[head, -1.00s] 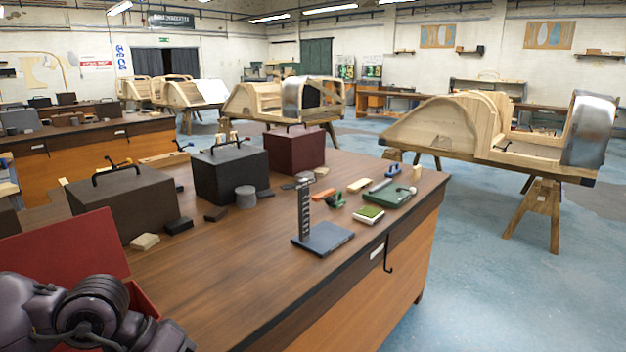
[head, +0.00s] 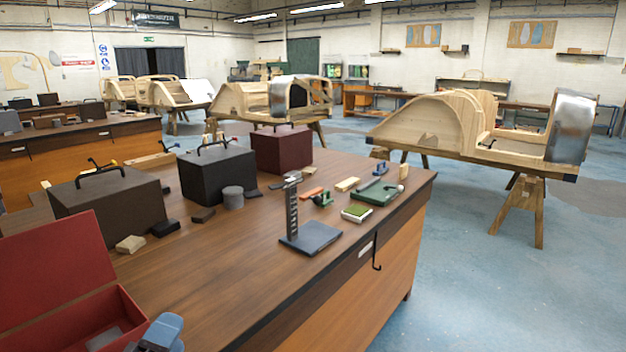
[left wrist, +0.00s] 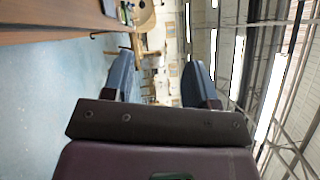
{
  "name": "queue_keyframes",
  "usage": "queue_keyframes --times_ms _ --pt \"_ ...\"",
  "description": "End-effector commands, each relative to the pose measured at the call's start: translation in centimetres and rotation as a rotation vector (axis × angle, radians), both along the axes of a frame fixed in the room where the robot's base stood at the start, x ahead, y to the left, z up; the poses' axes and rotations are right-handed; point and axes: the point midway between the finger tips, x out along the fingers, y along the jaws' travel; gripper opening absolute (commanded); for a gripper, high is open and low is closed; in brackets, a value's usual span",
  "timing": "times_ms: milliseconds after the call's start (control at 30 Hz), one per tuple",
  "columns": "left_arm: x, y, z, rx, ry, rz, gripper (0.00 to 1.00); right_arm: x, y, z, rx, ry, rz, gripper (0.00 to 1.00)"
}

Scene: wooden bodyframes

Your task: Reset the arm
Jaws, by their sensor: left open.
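My left gripper (head: 158,336) shows only in part at the bottom edge of the head view, beside the right end of an open red toolbox (head: 125,305). In the left wrist view the two blue-grey fingers of the left gripper (left wrist: 161,78) stand wide apart with nothing between them. Most of the left arm is out of the head view. My right gripper is in neither view.
A wooden workbench (head: 225,285) carries dark boxes (head: 108,205), a maroon box (head: 281,149), a black stand (head: 311,236) and small tools. Its near middle is bare. Wooden bodyframes (head: 430,130) stand beyond on trestles. Blue floor (head: 500,300) lies open at right.

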Motion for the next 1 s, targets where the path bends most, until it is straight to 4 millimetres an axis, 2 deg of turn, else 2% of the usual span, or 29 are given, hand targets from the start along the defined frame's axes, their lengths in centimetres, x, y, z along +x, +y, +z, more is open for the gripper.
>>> queue_keyframes --times_ms 33,100,200,300,400,633,1000 --pt "-0.5 1.5 -2.0 -0.139 0.108 0.075 0.53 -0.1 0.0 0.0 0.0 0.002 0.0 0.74" --pt "-1.6 3.3 -4.7 -0.331 0.251 0.184 0.53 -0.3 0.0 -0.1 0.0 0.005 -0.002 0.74" --pt "-3.9 5.4 -8.8 -0.597 0.44 0.353 0.53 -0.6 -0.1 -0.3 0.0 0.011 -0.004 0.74" --pt "-6.9 6.8 -12.5 -0.835 0.605 0.528 0.53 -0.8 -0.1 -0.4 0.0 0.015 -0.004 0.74" --pt "-9.7 7.4 -15.1 -1.007 0.719 0.67 0.53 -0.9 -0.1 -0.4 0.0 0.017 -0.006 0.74" --pt "-14.6 7.6 -18.5 -1.256 0.882 0.915 0.53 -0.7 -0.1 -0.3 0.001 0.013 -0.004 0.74" --pt "-20.6 6.9 -21.2 -1.497 1.037 1.21 0.53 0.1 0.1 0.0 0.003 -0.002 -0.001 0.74"
